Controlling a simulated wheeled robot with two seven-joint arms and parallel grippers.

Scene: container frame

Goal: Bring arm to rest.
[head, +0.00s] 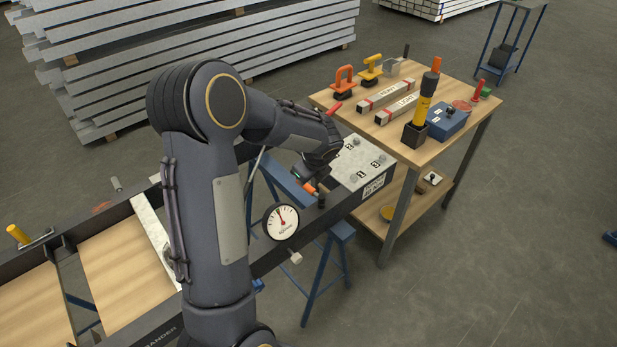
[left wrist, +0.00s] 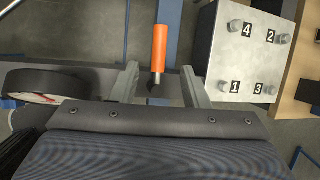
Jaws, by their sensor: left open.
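My left arm rises through the middle of the head view and bends over to the right. Its gripper (head: 312,177) hangs above the frame beam, partly hidden by the wrist. In the left wrist view the two fingers of the left gripper (left wrist: 160,84) are apart, with nothing clasped. An orange handle (left wrist: 159,48) with a dark lower end shows between and just past the fingertips. It also shows in the head view (head: 309,187), just below the gripper. My right gripper is in neither view.
A round gauge (head: 281,221) stands on the dark beam (head: 345,208), close left of the gripper. A pale plate with numbered bolts (head: 368,172) lies to its right. A wooden table (head: 455,83) with tools stands behind. Metal bars (head: 200,40) are stacked at the back left.

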